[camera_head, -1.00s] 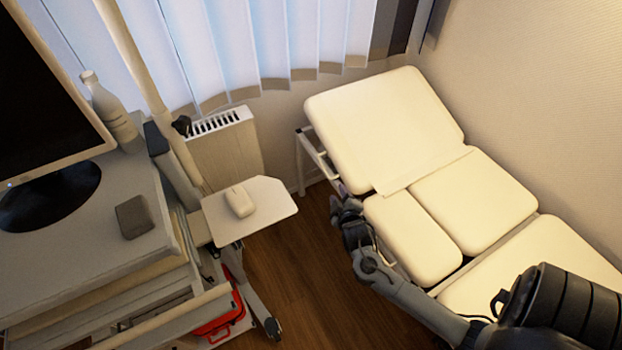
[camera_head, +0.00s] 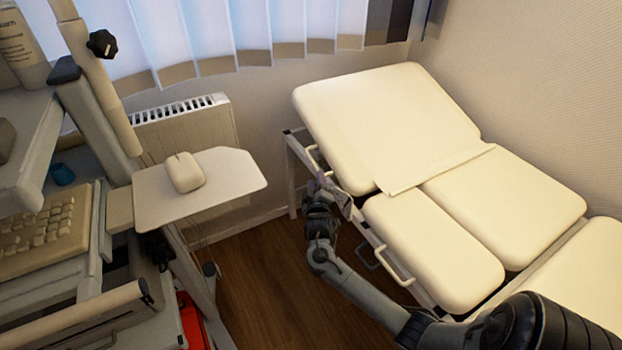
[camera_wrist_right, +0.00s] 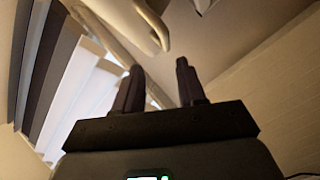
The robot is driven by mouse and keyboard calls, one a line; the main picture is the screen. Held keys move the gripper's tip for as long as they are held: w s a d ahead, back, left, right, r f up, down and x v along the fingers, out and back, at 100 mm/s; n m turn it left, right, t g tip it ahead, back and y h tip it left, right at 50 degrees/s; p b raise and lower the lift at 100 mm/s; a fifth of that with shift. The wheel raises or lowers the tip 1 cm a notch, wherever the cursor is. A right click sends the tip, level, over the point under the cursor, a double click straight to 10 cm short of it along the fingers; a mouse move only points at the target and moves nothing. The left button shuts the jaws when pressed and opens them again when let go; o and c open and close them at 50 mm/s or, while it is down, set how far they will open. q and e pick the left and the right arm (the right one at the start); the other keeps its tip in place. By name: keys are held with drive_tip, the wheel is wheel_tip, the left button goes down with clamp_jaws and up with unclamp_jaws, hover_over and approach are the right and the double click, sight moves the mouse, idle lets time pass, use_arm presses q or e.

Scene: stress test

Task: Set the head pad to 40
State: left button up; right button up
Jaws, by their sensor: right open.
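The cream head pad (camera_head: 385,115) is the raised, tilted section at the far end of the treatment couch. A pale curved bar (camera_head: 313,157) shows at its left side, near the white frame. My right gripper (camera_head: 326,184) is beside the couch's left edge, just below that bar. In the right wrist view my right gripper (camera_wrist_right: 158,82) has its two dark fingers apart with nothing between them. A pale curved bar (camera_wrist_right: 150,22) lies beyond the fingertips, apart from them. No angle scale is readable. My left gripper is not in view.
Flat couch pads (camera_head: 435,250) and a lower side handle (camera_head: 393,266) lie near my right arm. A cart with a small shelf (camera_head: 230,175) and mouse (camera_head: 184,172) stands at left, before a radiator (camera_head: 190,130). Wooden floor (camera_head: 265,265) is free between cart and couch.

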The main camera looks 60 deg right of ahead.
sight(313, 164)
drive_tip(key=b+x, duration=0.2)
drive_tip(key=x, duration=0.1)
drive_tip(key=b+x, duration=0.2)
drive_tip(key=x, duration=0.1)
drive_tip(key=b+x, duration=0.2)
drive_tip(key=x, duration=0.2)
drive_tip(key=shift+w+a+f, duration=0.25)
drive_tip(key=shift+w+f, duration=0.05)
drive_tip(key=shift+f, duration=0.1)
use_arm(q)
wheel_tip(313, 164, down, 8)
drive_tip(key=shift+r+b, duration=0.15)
drive_tip(key=shift+b, duration=0.2)
use_arm(e)
drive_tip(key=shift+w+d+r, duration=0.15)
drive_tip(key=shift+w+d, duration=0.25)
drive_tip(key=shift+d, duration=0.15)
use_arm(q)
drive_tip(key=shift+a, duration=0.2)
use_arm(e)
clamp_jaws()
